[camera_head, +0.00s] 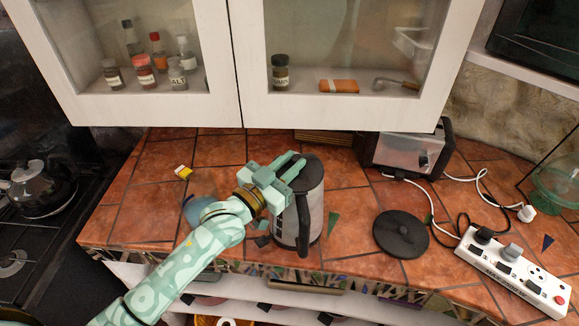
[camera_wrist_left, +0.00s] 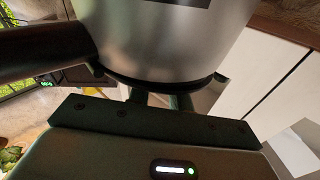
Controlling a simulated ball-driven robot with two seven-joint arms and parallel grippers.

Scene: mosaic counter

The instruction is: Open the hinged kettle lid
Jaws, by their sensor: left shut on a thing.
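The kettle (camera_head: 315,210) stands upright on the tiled counter. It has a silver body, a black handle toward the front and a dark lid (camera_head: 312,176) on top. The lid looks down on the kettle, partly covered by my gripper. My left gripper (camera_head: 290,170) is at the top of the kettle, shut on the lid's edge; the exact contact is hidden. In the left wrist view the silver kettle body (camera_wrist_left: 165,35) fills the upper part, its black rim close to my fingers (camera_wrist_left: 160,98). The handle (camera_wrist_left: 45,40) shows at left. My right gripper is out of view.
A black round base (camera_head: 401,234) lies right of the kettle. A toaster (camera_head: 408,154) stands behind, with a white power strip (camera_head: 515,272) at right. A glass-fronted cabinet (camera_head: 345,112) hangs above the back. A small yellow item (camera_head: 183,172) lies at left.

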